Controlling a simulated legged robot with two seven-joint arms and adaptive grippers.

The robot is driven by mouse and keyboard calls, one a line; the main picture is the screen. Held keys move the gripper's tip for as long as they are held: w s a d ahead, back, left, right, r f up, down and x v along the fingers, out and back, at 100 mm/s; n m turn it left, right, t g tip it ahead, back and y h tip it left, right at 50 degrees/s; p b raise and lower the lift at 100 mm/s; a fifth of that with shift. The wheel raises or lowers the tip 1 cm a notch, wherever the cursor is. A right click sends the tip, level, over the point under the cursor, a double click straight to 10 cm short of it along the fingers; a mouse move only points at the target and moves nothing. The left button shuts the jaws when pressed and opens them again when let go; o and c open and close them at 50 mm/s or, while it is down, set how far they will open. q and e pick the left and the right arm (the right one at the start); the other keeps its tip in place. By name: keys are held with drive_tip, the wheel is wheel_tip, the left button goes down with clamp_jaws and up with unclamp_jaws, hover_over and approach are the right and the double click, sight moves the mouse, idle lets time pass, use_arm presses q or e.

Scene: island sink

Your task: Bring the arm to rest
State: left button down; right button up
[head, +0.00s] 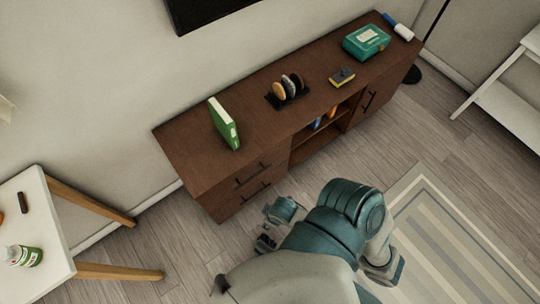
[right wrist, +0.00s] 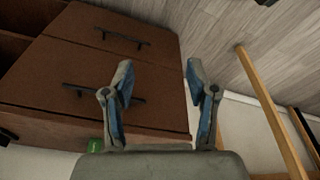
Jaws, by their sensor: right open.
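My right gripper (right wrist: 160,82) is open in the right wrist view, its two fingers apart with nothing between them. In the head view my arm's teal and grey links fill the lower middle, and the gripper parts (head: 270,226) show just in front of the cabinet's left drawers, partly hidden by the arm. The brown cabinet (head: 180,150) stands along the wall. Its drawer fronts (right wrist: 115,65) appear upside down in the right wrist view, beyond the fingers. I cannot see my left gripper.
On the cabinet stand a green book (head: 224,125), a rack of discs (head: 288,88), a yellow-and-dark block (head: 342,77) and a teal box (head: 366,42). A white table (head: 40,215) with a bottle (head: 24,256) is at left. A striped rug (head: 440,250) lies right.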

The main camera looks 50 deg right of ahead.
use_arm(q)
drive_tip(key=shift+d+r, duration=0.15)
drive_tip(key=shift+d, duration=0.05)
use_arm(e)
drive_tip(key=shift+d+f, duration=0.1)
drive_tip(key=shift+d, duration=0.1)
use_arm(q)
drive_tip(key=s+f+p, duration=0.3)
drive_tip(key=f+p, duration=0.4)
drive_tip(key=f, duration=1.1)
drive_tip(key=shift+s+a+f+g, duration=0.15)
drive_tip(key=shift+s+a+g, duration=0.05)
drive_tip(key=shift+g, duration=0.1)
use_arm(e)
drive_tip(key=s+f, duration=0.3)
drive_tip(key=f, duration=1.5)
drive_tip(key=shift+s+g, duration=0.2)
drive_tip(key=shift+g, duration=0.1)
